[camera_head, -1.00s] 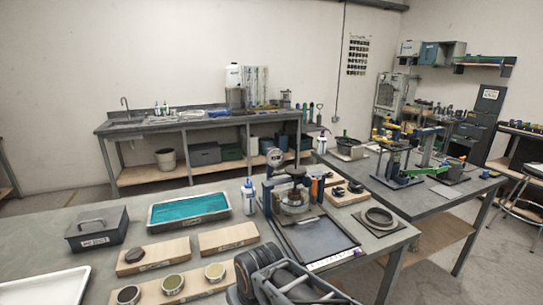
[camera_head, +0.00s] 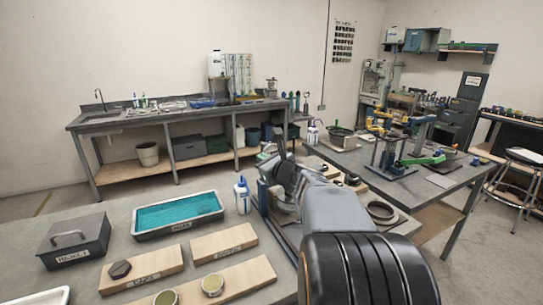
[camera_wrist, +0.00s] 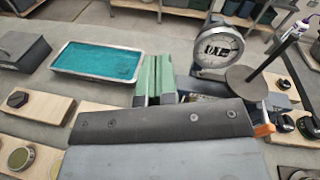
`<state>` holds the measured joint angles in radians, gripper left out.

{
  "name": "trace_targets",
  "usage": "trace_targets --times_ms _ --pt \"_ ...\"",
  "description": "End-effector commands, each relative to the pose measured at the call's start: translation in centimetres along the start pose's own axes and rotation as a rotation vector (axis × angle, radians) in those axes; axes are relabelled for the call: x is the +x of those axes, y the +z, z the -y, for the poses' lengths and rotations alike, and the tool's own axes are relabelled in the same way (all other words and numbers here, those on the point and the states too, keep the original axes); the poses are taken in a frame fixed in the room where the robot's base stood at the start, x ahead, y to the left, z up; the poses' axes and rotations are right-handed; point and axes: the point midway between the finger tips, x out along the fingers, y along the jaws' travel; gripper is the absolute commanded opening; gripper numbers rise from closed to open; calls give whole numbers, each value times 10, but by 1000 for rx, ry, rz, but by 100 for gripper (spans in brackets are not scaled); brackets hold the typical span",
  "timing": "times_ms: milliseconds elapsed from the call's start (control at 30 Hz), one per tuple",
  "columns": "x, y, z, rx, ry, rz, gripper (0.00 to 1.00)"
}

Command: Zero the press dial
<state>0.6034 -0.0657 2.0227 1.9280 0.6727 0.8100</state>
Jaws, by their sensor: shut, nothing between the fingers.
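The press dial (camera_wrist: 217,50) shows in the wrist view as a round grey gauge with a pale face and dark marks, upper right of centre. Its exact reading is too small to tell. My gripper (camera_wrist: 157,60) has green fingers, shut and empty, left of the dial and apart from it in the picture. A dark disc with a slanting rod (camera_wrist: 246,80), seemingly part of the press, stands right of the dial. In the head view my arm covers most of the press (camera_head: 284,213), and the dial is hidden there; my gripper (camera_head: 268,151) is partly visible.
A teal-filled tray (camera_head: 178,214), a lidded grey box (camera_head: 73,240), wooden boards (camera_head: 223,243) and a white-blue bottle (camera_head: 242,194) lie left of the press. A ring (camera_head: 381,211) lies to its right. A second bench (camera_head: 445,190) stands beyond.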

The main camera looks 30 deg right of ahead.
Motion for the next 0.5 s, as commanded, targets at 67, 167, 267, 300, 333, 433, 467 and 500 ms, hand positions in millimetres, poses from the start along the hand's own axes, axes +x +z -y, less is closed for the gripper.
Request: trace_targets --times_ms 67,167,267,300,333,433,467,500 --pt "-1 0 25 104 -72 25 0" --pt "-2 0 45 192 -130 51 0" --pt "-1 0 57 241 -161 66 0" --pt "1 0 59 251 -166 69 0" --pt "3 0 60 256 -169 71 0" --pt "13 1 63 260 -170 72 0" --pt "17 2 63 259 -170 73 0" --pt "21 2 64 260 -170 72 0"
